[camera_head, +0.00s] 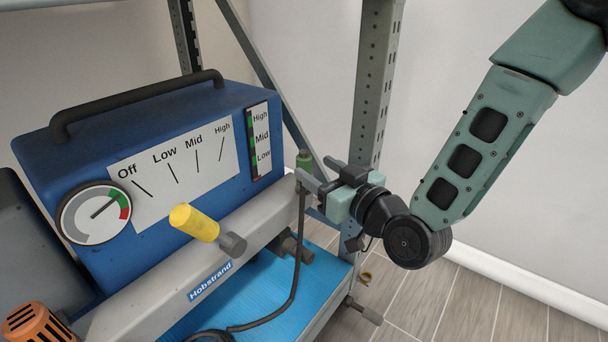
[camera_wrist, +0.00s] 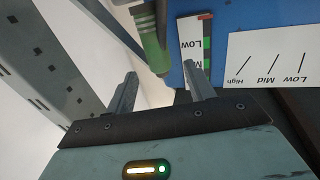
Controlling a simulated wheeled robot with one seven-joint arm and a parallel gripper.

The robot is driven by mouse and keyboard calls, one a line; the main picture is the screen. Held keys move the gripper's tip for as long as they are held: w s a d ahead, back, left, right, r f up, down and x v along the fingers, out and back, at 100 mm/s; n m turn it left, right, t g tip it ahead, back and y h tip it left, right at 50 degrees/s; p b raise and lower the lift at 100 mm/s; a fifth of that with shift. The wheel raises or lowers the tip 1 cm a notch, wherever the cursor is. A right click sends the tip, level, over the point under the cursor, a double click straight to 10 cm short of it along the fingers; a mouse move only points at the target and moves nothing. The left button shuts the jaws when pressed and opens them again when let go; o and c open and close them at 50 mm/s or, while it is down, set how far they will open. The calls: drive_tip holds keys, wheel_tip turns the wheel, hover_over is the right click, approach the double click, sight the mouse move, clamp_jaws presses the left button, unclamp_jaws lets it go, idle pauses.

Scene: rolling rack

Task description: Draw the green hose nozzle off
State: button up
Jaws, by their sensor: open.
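The green hose nozzle (camera_head: 304,160) stands upright at the right end of the blue machine, with a dark hose (camera_head: 298,250) running down from it. In the wrist view the nozzle (camera_wrist: 152,40) shows at the top, its near end between the fingertips or just beyond them. My gripper (camera_head: 313,168) is open and reaches in from the right, with its fingertips at the nozzle. It also shows in the wrist view (camera_wrist: 160,72), with a gap between the fingers. I cannot tell whether a finger touches the nozzle. The nozzle's lower part is partly hidden by the fingers.
The blue machine (camera_head: 225,112) with gauge and scale labels is to the left. A yellow-handled lever (camera_head: 194,223) sticks out in front. A grey rack post (camera_head: 377,85) stands close behind my gripper. A blue shelf (camera_head: 225,300) lies below. An orange part (camera_head: 38,325) is at lower left.

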sight(309, 165)
drive_tip(key=b+x, duration=0.2)
drive_tip(key=x, duration=0.2)
drive_tip(key=shift+w+f, duration=0.1)
drive_tip(key=shift+f, duration=0.1)
drive_tip(key=shift+w+a+r, duration=0.1)
drive_tip(key=shift+w+a, duration=0.3)
drive_tip(key=c, duration=1.1)
